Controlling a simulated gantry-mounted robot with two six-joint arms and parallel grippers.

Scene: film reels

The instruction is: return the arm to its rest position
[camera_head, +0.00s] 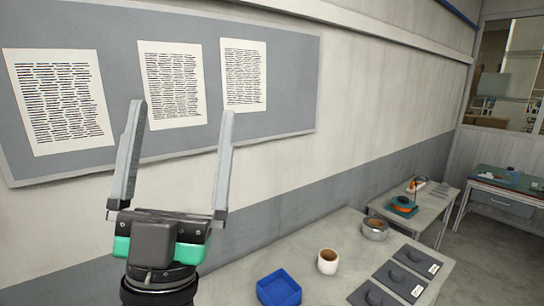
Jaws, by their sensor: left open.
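My left gripper (180,128) shows large in the head view, raised in front of the wall at the left. Its two long grey fingers point up and stand wide apart. Nothing is between them. It is above and to the left of the table (310,247), touching nothing that I can see. My right gripper is not in view.
On the table are a blue tray (279,290), a cream cup (327,261), a round grey container (375,229) and several dark panels (408,281). A notice board (215,75) with papers hangs behind the gripper. More tables (432,205) stand further right.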

